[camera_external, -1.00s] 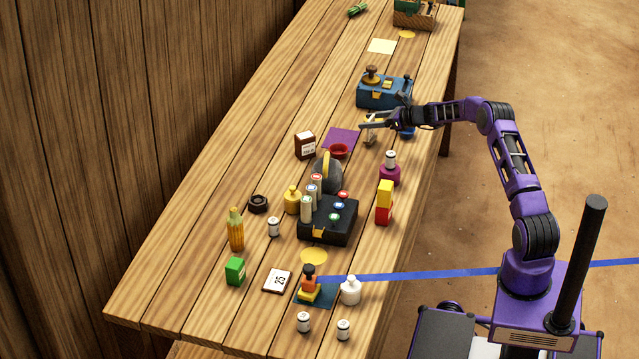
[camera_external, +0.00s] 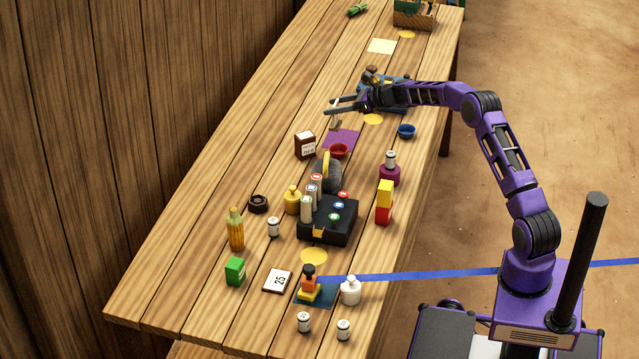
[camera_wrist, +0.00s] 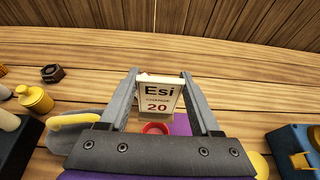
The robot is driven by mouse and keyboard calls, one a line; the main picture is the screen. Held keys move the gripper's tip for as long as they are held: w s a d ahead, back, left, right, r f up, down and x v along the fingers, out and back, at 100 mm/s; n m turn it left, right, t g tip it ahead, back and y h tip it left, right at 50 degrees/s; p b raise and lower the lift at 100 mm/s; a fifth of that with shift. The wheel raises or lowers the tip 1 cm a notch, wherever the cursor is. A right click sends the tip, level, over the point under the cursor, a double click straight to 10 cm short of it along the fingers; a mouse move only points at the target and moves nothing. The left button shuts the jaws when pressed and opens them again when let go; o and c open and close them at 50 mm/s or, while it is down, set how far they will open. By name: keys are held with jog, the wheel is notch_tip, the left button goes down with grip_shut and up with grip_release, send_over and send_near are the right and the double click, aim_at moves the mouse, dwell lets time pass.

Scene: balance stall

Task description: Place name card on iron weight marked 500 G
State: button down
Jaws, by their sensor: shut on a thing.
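My gripper (camera_external: 331,106) is shut on the name card and holds it above the table, near the far edge of a purple mat. The name card (camera_wrist: 158,97) is white, reads "Esi" and "20", and stands upright between the fingers in the wrist view (camera_wrist: 160,74). A dark, ring-like hexagonal piece (camera_external: 258,203), possibly the iron weight, lies on the table left of the yellow bottle. It also shows at the left of the wrist view (camera_wrist: 52,73). No 500 G marking is readable.
A brown labelled box (camera_external: 305,145) and red bowl (camera_external: 339,151) stand by the purple mat (camera_external: 345,136). A grey rounded object (camera_external: 327,176) and black box (camera_external: 328,226) with cylinders stand nearer. A blue cup (camera_external: 406,131) is right. The table's left strip is mostly clear.

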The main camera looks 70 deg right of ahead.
jog(key=w+a+r+n+y, duration=0.1)
jog(key=w+a, duration=0.3)
jog(key=a, duration=0.2)
jog(key=w+a+n+y, duration=0.1)
jog(key=w+a+y, duration=0.1)
jog(key=w+a, duration=0.35)
jog(key=n+g+y+b, duration=0.1)
jog(key=n+y+b, duration=0.1)
jog(key=n, duration=0.1)
send_over(258, 200)
notch_tip(258, 200, down, 3)
jog(key=shift+w+f+b, duration=0.1)
jog(key=shift+f+b, duration=0.45)
jog(key=shift+f, duration=2.3)
jog(key=shift+f, duration=0.2)
jog(key=shift+c, duration=0.5)
grip_release()
jog(key=shift+r, duration=0.15)
